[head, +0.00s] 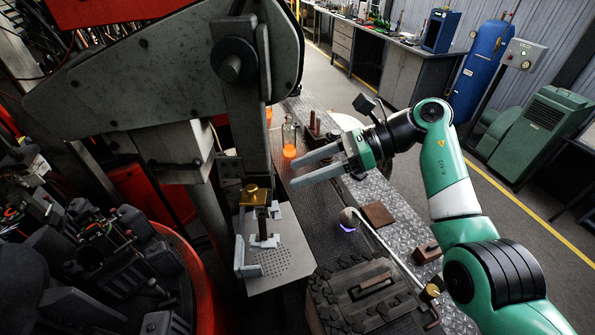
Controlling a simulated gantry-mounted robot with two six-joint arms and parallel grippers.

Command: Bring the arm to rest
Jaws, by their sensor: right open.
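My right arm, green and white, comes in from the lower right. Its gripper (294,172) has two grey fingers spread apart, pointing left over the dark bench (300,212), with nothing seen between them. A small glowing orange piece (289,151) shows just beyond the far fingertip; I cannot tell how far apart they are in depth. The fingers are to the right of the press column and its perforated plate (278,271). My left gripper does not show.
A large grey press (160,75) and a red-rimmed rotary table (195,262) with dark moulds fill the left. A long rod (388,247) with a pale rounded end and a dark block (368,290) lie at the front. The floor (465,205) to the right is open.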

